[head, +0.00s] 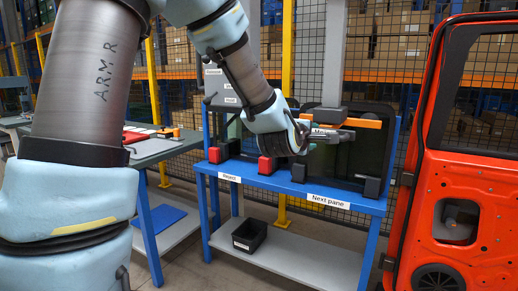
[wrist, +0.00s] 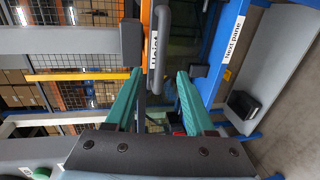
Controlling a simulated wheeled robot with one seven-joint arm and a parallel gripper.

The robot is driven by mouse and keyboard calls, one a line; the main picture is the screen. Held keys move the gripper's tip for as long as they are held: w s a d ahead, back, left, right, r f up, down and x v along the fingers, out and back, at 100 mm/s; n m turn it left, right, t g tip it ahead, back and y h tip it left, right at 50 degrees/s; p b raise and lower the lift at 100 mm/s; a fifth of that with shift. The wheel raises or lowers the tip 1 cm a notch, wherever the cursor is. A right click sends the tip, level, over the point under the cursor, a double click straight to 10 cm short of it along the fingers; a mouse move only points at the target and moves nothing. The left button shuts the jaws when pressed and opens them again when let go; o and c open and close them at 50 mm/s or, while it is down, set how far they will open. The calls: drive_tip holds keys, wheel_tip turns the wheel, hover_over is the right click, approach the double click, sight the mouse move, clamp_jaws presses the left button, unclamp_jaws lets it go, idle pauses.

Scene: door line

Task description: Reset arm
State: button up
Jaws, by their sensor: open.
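My arm reaches from the left over the blue rack in the head view. My gripper (head: 304,138) is at its end, close to the left end of a dark handle on a hoist tool with an orange bar (head: 362,123). In the wrist view my gripper (wrist: 160,73) has its two green fingers spread apart. The dark handle (wrist: 163,40) with a white label shows ahead of and between the fingertips. Nothing is seen clamped. I cannot tell whether the fingers touch the handle. My wrist hides part of the tool in the head view.
The blue rack (head: 287,186) carries "Reject" and "Next pane" labels and a dark pane (head: 366,155). A black bin (head: 249,234) sits on its lower shelf. A red-orange door (head: 478,185) stands at right. A workbench (head: 160,150) is at left, with mesh fencing behind.

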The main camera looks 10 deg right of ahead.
drive_tip(key=a+f+m+g+y, duration=0.2)
drive_tip(key=a+f, duration=0.2)
drive_tip(key=a, duration=0.4)
drive_tip(key=a+f+m+g+y+p, duration=0.1)
drive_tip(key=a+f+m+y, duration=0.2)
drive_tip(key=a, duration=0.4)
drive_tip(key=a+f+m+g+y, duration=0.2)
drive_tip(key=a+f, duration=0.3)
drive_tip(key=a, duration=0.3)
drive_tip(key=s+a+f+m+g+y, duration=0.3)
drive_tip(key=s+a+g, duration=0.1)
drive_tip(key=s+a, duration=0.8)
drive_tip(key=a, duration=0.3)
drive_tip(key=shift+s+f+m+g+p, duration=0.2)
drive_tip(key=shift+m+g+p, duration=0.1)
drive_tip(key=shift+g, duration=0.1)
drive_tip(key=shift+o, duration=0.3)
drive_tip(key=shift+a, duration=0.1)
